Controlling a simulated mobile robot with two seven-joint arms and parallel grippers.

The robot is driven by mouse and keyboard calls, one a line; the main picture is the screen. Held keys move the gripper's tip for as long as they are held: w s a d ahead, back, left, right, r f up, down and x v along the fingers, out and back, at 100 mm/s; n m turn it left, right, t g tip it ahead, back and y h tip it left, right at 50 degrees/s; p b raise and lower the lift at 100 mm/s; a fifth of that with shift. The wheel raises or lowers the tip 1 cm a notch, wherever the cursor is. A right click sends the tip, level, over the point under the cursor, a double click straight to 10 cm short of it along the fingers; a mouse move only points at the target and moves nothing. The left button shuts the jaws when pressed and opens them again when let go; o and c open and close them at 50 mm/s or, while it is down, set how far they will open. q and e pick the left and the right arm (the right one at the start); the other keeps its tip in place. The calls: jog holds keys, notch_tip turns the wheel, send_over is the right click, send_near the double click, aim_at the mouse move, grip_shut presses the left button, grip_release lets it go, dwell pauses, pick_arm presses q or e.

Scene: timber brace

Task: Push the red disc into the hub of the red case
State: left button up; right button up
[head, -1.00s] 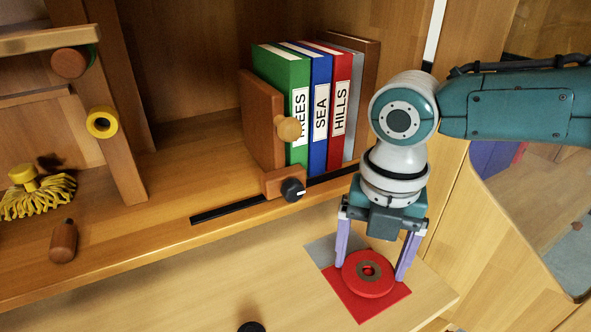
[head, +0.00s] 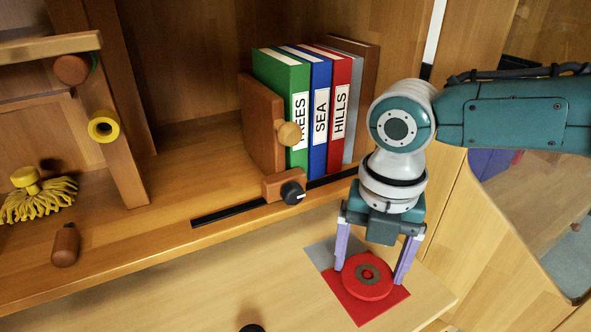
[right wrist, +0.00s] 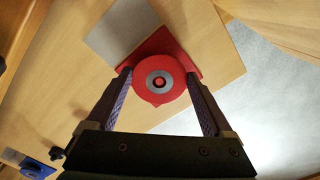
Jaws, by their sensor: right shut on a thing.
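The red disc (head: 352,282), with a grey ring and a small red centre, lies over the flat red case (head: 362,311). The disc hides the hub, and I cannot tell how far down on it the disc sits. In the right wrist view, the disc (right wrist: 159,96) covers much of the red case (right wrist: 163,43), whose far edge shows. My right gripper (head: 368,276) points down over the case, shut on the disc with one finger on each side of its rim. My left gripper is not in view.
A grey square (head: 320,251) lies at the case's back left. Behind is a shelf with green (head: 283,95), blue (head: 320,120) and red books. A knob (head: 292,193) sits on a dark rail at the shelf front. The board left of the case is mostly clear.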

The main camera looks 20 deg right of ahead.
jog(key=shift+f, duration=0.15)
jog(key=o, duration=1.1)
notch_tip(320, 180, up, 10)
jog(key=p, duration=0.4)
jog(key=shift+p, duration=0.4)
